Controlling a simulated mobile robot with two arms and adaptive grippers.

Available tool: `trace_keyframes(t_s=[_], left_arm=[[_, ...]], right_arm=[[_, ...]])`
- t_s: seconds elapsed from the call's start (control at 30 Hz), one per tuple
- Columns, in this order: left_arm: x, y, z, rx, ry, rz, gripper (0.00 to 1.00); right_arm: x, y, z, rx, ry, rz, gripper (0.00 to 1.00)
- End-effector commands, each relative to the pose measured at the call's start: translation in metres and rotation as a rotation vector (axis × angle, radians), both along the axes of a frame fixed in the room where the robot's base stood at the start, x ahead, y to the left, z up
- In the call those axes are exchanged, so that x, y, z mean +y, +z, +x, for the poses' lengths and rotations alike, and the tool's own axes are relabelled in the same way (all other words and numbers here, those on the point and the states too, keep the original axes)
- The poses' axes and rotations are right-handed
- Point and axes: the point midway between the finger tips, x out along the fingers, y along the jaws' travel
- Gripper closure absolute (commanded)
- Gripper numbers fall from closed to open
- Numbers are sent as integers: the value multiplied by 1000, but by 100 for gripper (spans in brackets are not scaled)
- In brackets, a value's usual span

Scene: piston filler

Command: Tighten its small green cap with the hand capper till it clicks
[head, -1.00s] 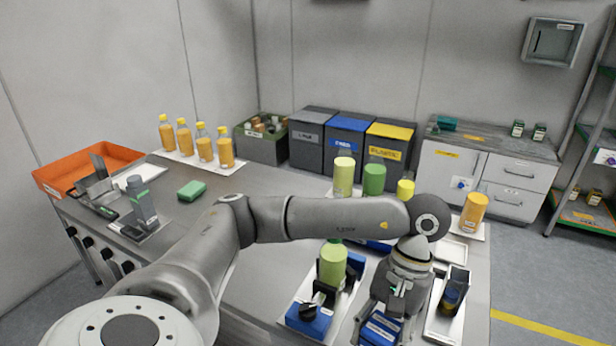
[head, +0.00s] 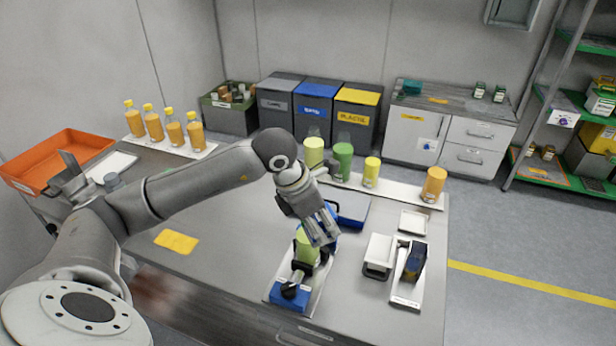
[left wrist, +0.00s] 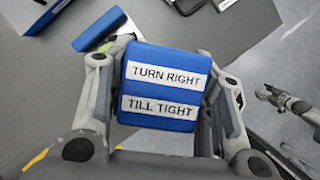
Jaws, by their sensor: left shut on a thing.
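My left gripper (head: 322,232) is shut on the blue hand capper (left wrist: 165,88), whose labels read TURN RIGHT and TILL TIGHT in the left wrist view. In the head view the gripper and capper are tilted over the top of a light green bottle (head: 304,248). The bottle stands in a blue holder (head: 289,298) with a black knob. The small green cap is hidden behind the gripper and capper, so I cannot tell whether the capper touches it. My right gripper (left wrist: 284,100) shows small at the right of the left wrist view; its opening is unclear.
An empty white stand (head: 378,257) and a tray with a dark blue-and-yellow item (head: 412,262) stand right of the holder. Several filled bottles (head: 343,162) line a white strip behind. A yellow cloth (head: 176,241) lies on clear steel table to the left.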

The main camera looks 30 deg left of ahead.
Motion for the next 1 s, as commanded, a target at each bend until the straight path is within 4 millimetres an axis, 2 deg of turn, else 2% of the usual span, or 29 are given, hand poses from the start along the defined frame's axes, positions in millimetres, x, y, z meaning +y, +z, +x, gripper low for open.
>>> trace_keyframes(t_s=[0.03, 0.3, 0.5, 0.77, 1.0], left_arm=[[3, 11, 4, -3, 84, -3, 85], [33, 40, 23, -2, 573, -3, 85], [49, 52, 30, 0, 792, -3, 85], [52, 45, 31, 2, 839, -4, 85], [52, 26, 30, 3, 837, -3, 85]], right_arm=[[1, 9, 1, -2, 0, 1, 46], [0, 30, 5, -6, 1, 0, 46], [-3, 37, 5, -7, 3, -4, 46], [-7, 33, 5, -8, 1, -8, 46], [-7, 23, 5, -8, 0, -9, 46]])
